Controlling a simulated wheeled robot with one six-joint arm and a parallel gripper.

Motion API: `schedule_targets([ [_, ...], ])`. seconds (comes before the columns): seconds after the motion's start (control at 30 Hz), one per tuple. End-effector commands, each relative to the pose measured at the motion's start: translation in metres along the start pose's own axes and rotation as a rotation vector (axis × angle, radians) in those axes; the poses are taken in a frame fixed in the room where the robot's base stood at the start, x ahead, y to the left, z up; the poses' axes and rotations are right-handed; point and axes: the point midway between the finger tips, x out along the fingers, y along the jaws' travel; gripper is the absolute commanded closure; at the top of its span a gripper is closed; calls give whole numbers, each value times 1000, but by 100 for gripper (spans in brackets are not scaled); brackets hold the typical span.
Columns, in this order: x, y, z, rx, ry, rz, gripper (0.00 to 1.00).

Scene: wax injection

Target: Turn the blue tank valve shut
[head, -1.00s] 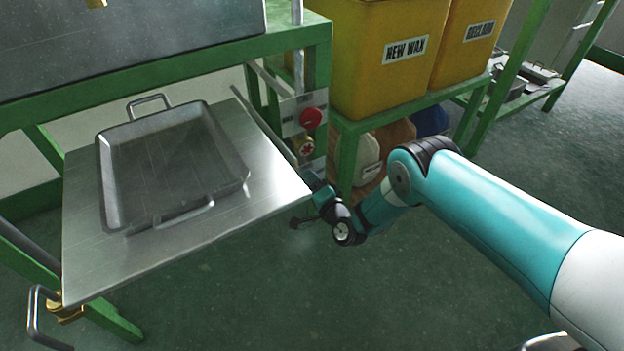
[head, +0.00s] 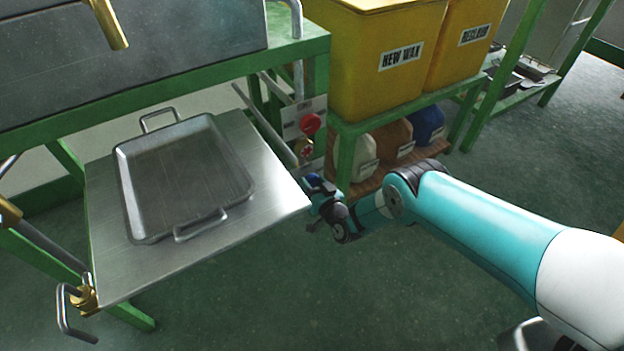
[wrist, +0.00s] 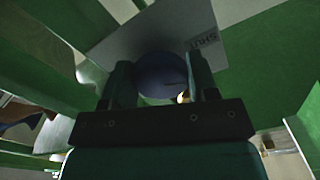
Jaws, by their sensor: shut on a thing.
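The blue tank valve is a round blue knob (wrist: 162,74) in the wrist view, beside a plate marked SHUT (wrist: 207,42). My gripper (wrist: 160,82) is shut on it, with one dark finger on each side. A bit of brass shows behind the right finger. In the head view my gripper (head: 316,188) is low by the right corner of the metal shelf, and a small patch of blue shows there. The knob's turn position cannot be told.
A steel tray (head: 185,180) lies on the metal shelf (head: 270,195). A red button (head: 310,123) and a red-marked brass valve (head: 304,149) are above my gripper. Yellow wax bins (head: 385,65) stand on a green rack (head: 410,112). The floor at front is clear.

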Motion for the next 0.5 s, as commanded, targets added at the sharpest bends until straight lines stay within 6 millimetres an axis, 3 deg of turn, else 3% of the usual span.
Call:
schedule_targets([
  [0.5,1,4,-3,-334,3,6,70],
])
